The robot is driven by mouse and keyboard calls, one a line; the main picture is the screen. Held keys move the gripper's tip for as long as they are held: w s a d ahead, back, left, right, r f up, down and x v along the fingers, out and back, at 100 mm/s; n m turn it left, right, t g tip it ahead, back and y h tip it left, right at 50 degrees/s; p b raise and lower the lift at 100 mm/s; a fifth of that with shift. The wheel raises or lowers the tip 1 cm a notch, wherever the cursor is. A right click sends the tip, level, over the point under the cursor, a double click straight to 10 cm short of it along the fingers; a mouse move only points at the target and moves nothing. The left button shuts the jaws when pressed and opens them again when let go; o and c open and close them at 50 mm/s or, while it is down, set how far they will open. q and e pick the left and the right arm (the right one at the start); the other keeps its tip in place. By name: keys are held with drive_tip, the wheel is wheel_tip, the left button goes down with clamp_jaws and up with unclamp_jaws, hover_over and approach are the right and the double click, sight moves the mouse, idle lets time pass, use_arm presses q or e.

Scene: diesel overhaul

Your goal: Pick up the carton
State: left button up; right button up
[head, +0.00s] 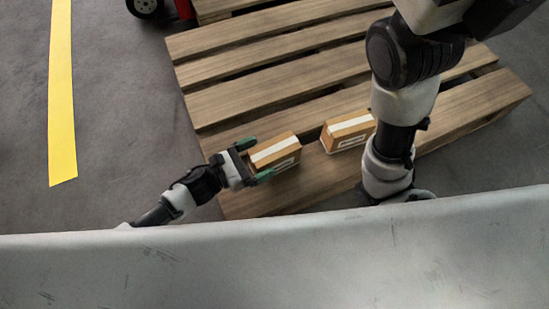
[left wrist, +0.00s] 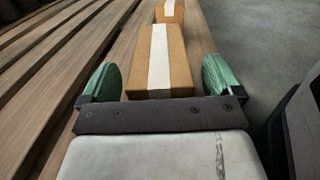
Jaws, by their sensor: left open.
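Two brown cartons with white tape and white labels sit on a wooden pallet. The nearer carton (head: 275,152) is on the left in the head view, and the other carton (head: 347,131) is to its right. My left gripper (head: 252,160) is open, with its green fingertips at the left end of the nearer carton. In the left wrist view the nearer carton (left wrist: 160,62) stands ahead between the two green fingers of the left gripper (left wrist: 160,85), with gaps on both sides. The other carton (left wrist: 170,11) is behind it. My right gripper does not show.
The slatted wooden pallet (head: 280,75) has bare boards behind the cartons. A large pale surface (head: 280,255) crosses the front of the head view. A yellow floor line (head: 61,90) runs at the left, with open grey floor beside it.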

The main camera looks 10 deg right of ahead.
use_arm(q)
drive_tip(key=shift+x, duration=1.1)
drive_tip(key=c, duration=1.1)
drive_tip(key=shift+r, duration=0.1)
drive_tip(key=shift+c, duration=0.2)
